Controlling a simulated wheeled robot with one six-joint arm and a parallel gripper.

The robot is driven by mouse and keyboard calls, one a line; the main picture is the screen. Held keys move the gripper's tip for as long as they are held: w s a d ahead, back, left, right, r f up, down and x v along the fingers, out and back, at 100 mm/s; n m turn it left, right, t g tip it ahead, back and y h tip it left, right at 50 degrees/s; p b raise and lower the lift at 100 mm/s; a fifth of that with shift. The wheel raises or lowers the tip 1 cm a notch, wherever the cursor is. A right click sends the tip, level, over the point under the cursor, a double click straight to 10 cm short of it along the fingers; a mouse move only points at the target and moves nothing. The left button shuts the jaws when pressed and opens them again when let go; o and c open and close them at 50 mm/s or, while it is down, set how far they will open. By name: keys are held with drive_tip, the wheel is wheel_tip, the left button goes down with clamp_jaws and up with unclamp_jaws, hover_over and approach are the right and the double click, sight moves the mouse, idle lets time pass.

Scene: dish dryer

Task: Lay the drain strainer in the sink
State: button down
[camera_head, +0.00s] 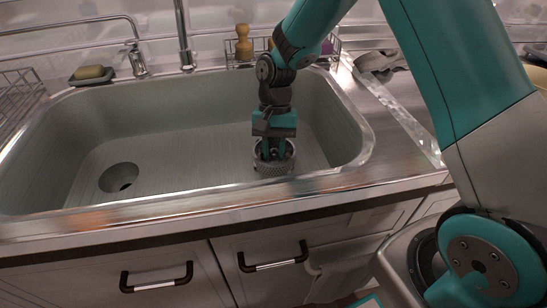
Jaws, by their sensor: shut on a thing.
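The sink (190,143) is a wide grey basin set in a steel counter. Its round dark drain hole (119,178) is in the floor at the left and is open. My gripper (273,148) points down inside the right part of the basin, near the front wall. It is shut on the drain strainer (273,167), a round grey metal basket with a patterned side. The strainer is upright, well to the right of the drain hole. I cannot tell whether it touches the sink floor. The fingers hide part of its inside.
A faucet (137,62) stands behind the basin, with a sponge in a dish (91,74) to its left. Wooden-topped shakers (243,44) stand at the back. Metal utensils (378,61) lie on the right counter. The basin between strainer and drain hole is clear.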

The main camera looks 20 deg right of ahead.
wheel_tip(320, 180, down, 2)
drive_tip(key=shift+f, duration=0.15)
drive_tip(key=c, duration=1)
unclamp_jaws()
drive_tip(key=shift+f, duration=0.1)
drive_tip(key=shift+o, duration=0.2)
